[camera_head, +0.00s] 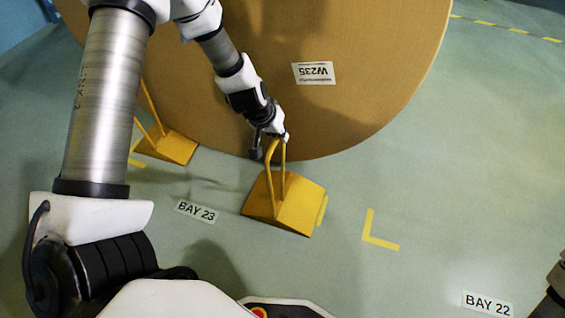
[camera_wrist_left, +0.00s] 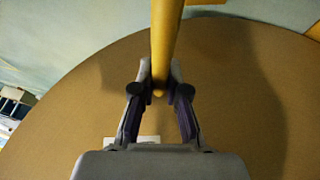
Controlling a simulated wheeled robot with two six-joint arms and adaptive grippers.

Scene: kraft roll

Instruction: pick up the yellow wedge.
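A yellow wedge (camera_head: 290,207) with a tall yellow loop handle is on or just above the floor in front of the big brown roll; I cannot tell whether it touches the floor. My left gripper (camera_head: 276,140) is at the top of this handle. In the left wrist view the yellow handle bar (camera_wrist_left: 164,45) runs between the two fingers of my left gripper (camera_wrist_left: 160,80), which press on it from both sides. A second yellow wedge (camera_head: 170,147) with a similar handle is at the left by the roll, partly behind my arm. My right gripper is not in view.
The large kraft roll (camera_head: 380,90), labelled W235, fills the upper middle. Floor labels BAY 23 (camera_head: 197,211) and BAY 22 (camera_head: 487,303) and a yellow corner mark (camera_head: 376,238) lie on the green floor. The floor to the right is clear.

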